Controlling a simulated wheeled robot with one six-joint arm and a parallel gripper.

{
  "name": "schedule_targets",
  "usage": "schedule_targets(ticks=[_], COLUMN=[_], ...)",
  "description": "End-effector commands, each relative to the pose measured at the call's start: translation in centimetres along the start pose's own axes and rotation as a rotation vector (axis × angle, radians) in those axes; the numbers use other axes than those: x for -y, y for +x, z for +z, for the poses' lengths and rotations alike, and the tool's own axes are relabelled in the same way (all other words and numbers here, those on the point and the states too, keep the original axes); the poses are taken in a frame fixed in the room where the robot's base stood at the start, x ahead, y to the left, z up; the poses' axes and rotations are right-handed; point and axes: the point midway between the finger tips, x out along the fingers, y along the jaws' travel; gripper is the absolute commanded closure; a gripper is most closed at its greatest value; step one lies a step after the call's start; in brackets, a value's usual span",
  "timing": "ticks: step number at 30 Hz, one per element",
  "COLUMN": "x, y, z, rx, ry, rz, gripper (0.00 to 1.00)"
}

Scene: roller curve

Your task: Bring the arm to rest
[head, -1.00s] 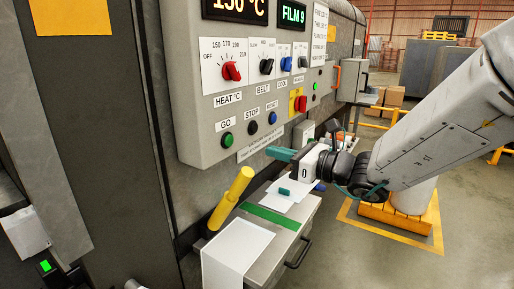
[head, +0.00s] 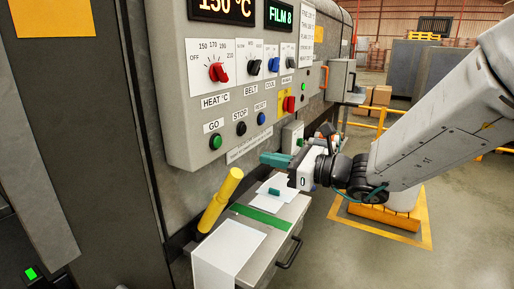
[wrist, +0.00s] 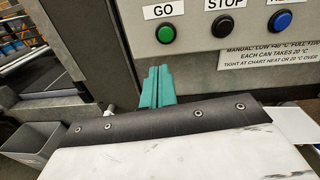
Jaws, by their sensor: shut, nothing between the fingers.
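My gripper (head: 276,159) is in front of the control panel (head: 190,145), at the right below the buttons in the head view. Its teal fingers are together and empty. In the wrist view the fingers (wrist: 157,88) stand side by side, pointing toward the machine, below and left of the green GO button (wrist: 166,33). The fingers look apart from the panel. My arm reaches in from the right.
A yellow rail (head: 377,129) stands behind. Floor at right is open.

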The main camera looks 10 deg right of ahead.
Motion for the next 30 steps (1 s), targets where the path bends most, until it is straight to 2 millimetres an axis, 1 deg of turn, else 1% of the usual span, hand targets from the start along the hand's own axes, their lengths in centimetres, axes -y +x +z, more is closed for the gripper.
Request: schedule_targets(ticks=[2, 5, 6, 8, 9, 11, 12, 14, 15, 17, 18, 20, 21, 24, 27, 30], x=[-2.1, -6.0, -7.7, -9.9, -11.3, -13.0, -13.9, -14.9, -15.3, -15.6, -15.5, -15.2, -14.8, -13.7, -13.2, -13.4], y=[-0.2, -1.5, -2.4, -4.1, -5.4, -7.5, -9.1, -11.6, -13.4, -16.2, -18.1, -20.9, -22.7, -26.5, -28.4, -28.7], z=[-1.3, -2.5, -3.0, -3.6, -4.1, -4.9, -5.4, -6.1, -6.5, -7.0, -7.3, -7.5, -7.4, -6.7, -5.8, -5.1], rx=[-0.054, -0.130, -0.159, -0.201, -0.228, -0.269, -0.297, -0.342, -0.374, -0.427, -0.467, -0.533, -0.582, -0.709, -0.797, -0.822], ry=[-0.096, -0.289, -0.380, -0.517, -0.608, -0.742, -0.832, -0.964, -1.051, -1.179, -1.260, -1.377, -1.447, -1.586, -1.656, -1.693], rz=[0.098, 0.284, 0.368, 0.496, 0.581, 0.708, 0.793, 0.919, 1.003, 1.128, 1.211, 1.331, 1.405, 1.544, 1.586, 1.563], gripper=[1.00, 1.00, 1.00, 1.00, 1.00, 1.00, 1.00, 1.00, 1.00, 1.00, 1.00, 1.00, 1.00, 1.00, 1.00, 1.00])
